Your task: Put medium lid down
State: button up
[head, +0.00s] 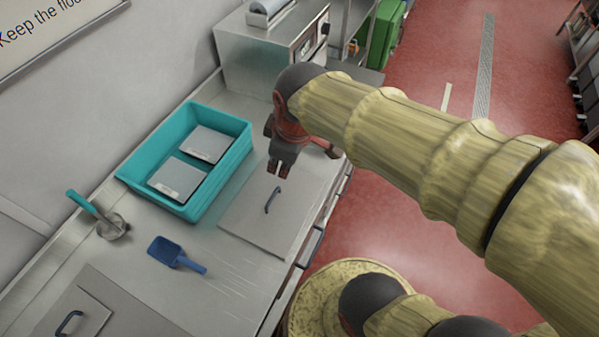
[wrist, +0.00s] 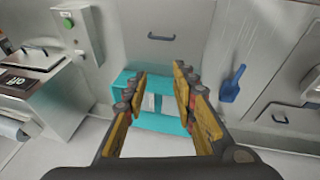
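A flat grey lid (head: 258,222) with a dark bar handle (head: 272,200) lies flat on the metal counter, right of the teal crate. In the wrist view this lid is at the top, with its handle (wrist: 161,37) showing. A second flat lid (head: 110,312) with a handle (head: 69,322) lies at the lower left. I cannot tell from size alone which is the medium one. My gripper (head: 279,168) is in the air above the far end of the first lid, apart from its handle. In the wrist view the fingers (wrist: 160,75) are spread with nothing between them.
A teal crate (head: 228,172) holding two grey boxes stands against the wall side. A blue scoop (head: 170,252) and a teal-handled tool (head: 95,210) lie on the counter (head: 225,285). A metal machine (head: 255,50) stands at the far end. Open red floor (head: 430,95) is to the right.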

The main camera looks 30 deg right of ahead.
jog(key=s+r+m+t, duration=0.1)
jog(key=s+r+m, duration=0.3)
jog(key=s+m, duration=0.3)
jog(key=shift+s+m+t, duration=0.35)
jog(key=shift+m+t, duration=0.05)
jog(key=shift+m, duration=0.1)
